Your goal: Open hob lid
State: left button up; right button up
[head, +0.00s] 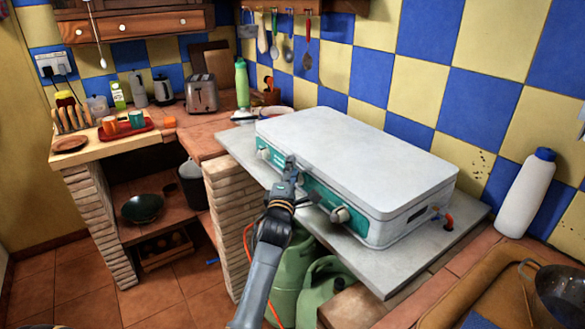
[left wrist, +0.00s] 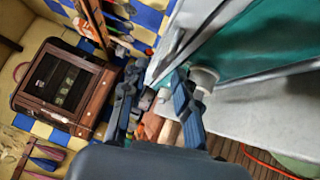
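The hob (head: 320,196) has a teal front with knobs and stands on a grey slab. Its pale grey lid (head: 360,155) lies flat and closed over the top. My left gripper (head: 290,164) is at the hob's front, close to the lid's front edge, left of the middle. In the left wrist view the two fingers of the gripper (left wrist: 154,90) are apart, with nothing clearly held between them. The lid's edge (left wrist: 168,50) and the teal front (left wrist: 240,40) show beside the right finger. Whether a finger touches the lid, I cannot tell. My right gripper is not in view.
A white bottle (head: 525,193) stands right of the hob, near a dark pan (head: 560,292). Green gas bottles (head: 292,275) stand below the slab. A toaster (head: 201,94) and a green bottle (head: 242,83) are on the back-left counter. The lid's top is clear.

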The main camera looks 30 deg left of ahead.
pick_arm(q)
jog(key=shift+w+a+r, duration=0.1)
jog(key=shift+w+a, duration=0.2)
jog(key=shift+w, duration=0.35)
grip_shut()
